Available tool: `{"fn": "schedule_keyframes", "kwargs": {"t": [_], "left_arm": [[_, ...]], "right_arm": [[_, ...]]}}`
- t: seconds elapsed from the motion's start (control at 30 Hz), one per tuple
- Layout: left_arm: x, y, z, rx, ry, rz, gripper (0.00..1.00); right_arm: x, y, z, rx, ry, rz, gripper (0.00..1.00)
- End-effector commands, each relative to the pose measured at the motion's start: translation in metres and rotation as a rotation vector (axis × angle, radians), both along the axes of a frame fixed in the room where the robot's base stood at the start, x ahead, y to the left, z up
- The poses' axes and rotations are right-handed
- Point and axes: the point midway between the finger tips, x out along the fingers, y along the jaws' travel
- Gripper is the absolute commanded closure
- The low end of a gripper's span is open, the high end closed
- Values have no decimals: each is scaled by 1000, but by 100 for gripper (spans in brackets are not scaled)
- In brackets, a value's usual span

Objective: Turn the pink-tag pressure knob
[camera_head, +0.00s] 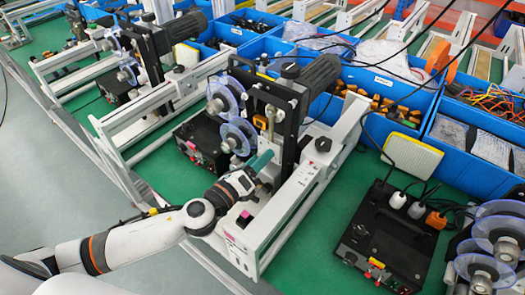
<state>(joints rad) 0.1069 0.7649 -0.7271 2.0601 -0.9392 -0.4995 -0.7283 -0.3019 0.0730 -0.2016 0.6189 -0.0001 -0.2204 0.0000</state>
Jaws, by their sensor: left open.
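A small pink mark (229,237) shows on the front end of the white machine frame (296,205) in the middle. A dark knob-like part (244,216) sits just behind it, on the near end of that frame. I cannot tell for sure which part is the pink-tag pressure knob. My left arm comes in from the lower left. My left gripper (262,161), with teal fingers, is over the inside of the frame, beyond the pink mark and near the black upright. It is open; whether it touches anything is unclear. My right gripper is not in view.
A black control box (386,235) with plugs stands on the green bench (305,262) to the right. Clear discs (237,135) and another black box (205,140) stand left of the upright. Blue bins (390,88) with parts line the back. A yellow-edged white block (412,157) lies right.

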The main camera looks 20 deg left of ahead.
Motion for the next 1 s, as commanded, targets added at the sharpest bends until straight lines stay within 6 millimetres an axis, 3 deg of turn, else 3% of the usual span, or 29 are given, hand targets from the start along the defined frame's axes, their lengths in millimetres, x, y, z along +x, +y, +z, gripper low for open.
{"fn": "schedule_keyframes", "kwargs": {"t": [0.2, 0.47, 0.77, 1.0], "left_arm": [[15, -6, 0, 0, 2, -2, 51], [16, -6, -1, 0, 2, -2, 51], [16, -6, -1, 0, 2, -2, 95], [16, -6, -2, -22, 10, -1, 95]], "right_arm": [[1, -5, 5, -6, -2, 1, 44], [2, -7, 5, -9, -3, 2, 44], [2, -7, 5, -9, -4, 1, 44], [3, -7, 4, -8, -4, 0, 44]]}}
